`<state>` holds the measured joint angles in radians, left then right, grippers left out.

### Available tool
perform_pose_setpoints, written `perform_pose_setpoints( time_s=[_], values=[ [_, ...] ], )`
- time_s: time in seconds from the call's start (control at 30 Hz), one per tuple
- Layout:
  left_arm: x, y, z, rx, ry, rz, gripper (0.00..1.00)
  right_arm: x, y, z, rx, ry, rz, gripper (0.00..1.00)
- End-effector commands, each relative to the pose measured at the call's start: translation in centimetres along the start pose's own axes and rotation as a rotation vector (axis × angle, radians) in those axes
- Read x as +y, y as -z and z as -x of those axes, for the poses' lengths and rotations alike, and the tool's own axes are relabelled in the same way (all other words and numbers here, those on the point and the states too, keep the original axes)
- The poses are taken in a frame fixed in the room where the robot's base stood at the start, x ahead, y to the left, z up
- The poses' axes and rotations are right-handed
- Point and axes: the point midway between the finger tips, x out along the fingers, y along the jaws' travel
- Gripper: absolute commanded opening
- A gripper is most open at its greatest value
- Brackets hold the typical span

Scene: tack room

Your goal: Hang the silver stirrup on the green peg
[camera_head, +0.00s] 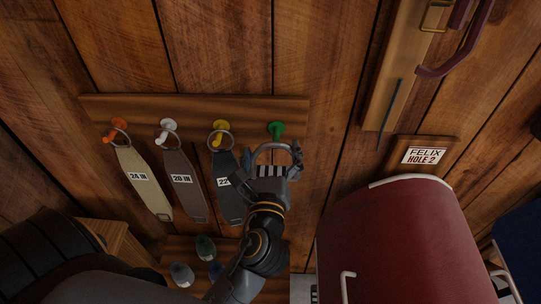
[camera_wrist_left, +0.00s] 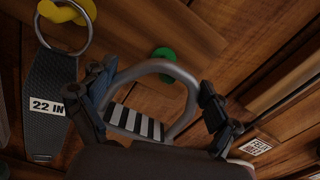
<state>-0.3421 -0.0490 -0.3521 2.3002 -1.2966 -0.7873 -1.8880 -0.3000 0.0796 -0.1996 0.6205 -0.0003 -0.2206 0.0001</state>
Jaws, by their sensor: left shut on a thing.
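The silver stirrup (camera_head: 272,146) is a ring with a black-and-white striped tread, held with its arch up in front of the wall. My left gripper (camera_head: 272,155) is shut on it, with a finger on each side; this also shows in the left wrist view, with the stirrup (camera_wrist_left: 158,68) between the fingers of the gripper (camera_wrist_left: 142,92). The green peg (camera_head: 276,128) is bare on the wooden rail, just above the arch; in the left wrist view the peg (camera_wrist_left: 163,52) appears behind and above the arch. My right gripper is not in view.
On the rail (camera_head: 250,102), orange (camera_head: 116,131), white (camera_head: 167,127) and yellow (camera_head: 220,127) pegs each hold a strap by a ring. The 22 IN strap (camera_head: 228,190) hangs close left of my gripper. A red saddle-like shape (camera_head: 400,240) stands at lower right.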

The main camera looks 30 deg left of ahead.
Motion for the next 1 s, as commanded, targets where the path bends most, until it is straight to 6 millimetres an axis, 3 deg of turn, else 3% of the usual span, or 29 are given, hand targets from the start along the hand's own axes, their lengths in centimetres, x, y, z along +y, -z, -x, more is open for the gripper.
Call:
perform_pose_setpoints(
  time_s=[0.6, 1.0],
  values=[
    [0.0, 0.0, -3.8, -0.003, 0.002, 0.000, 0.29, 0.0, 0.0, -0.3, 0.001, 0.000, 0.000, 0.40],
    [0.2, 0.6, -5.0, -0.003, 0.001, -0.001, 0.29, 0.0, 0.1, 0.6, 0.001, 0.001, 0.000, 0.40]
  ],
)
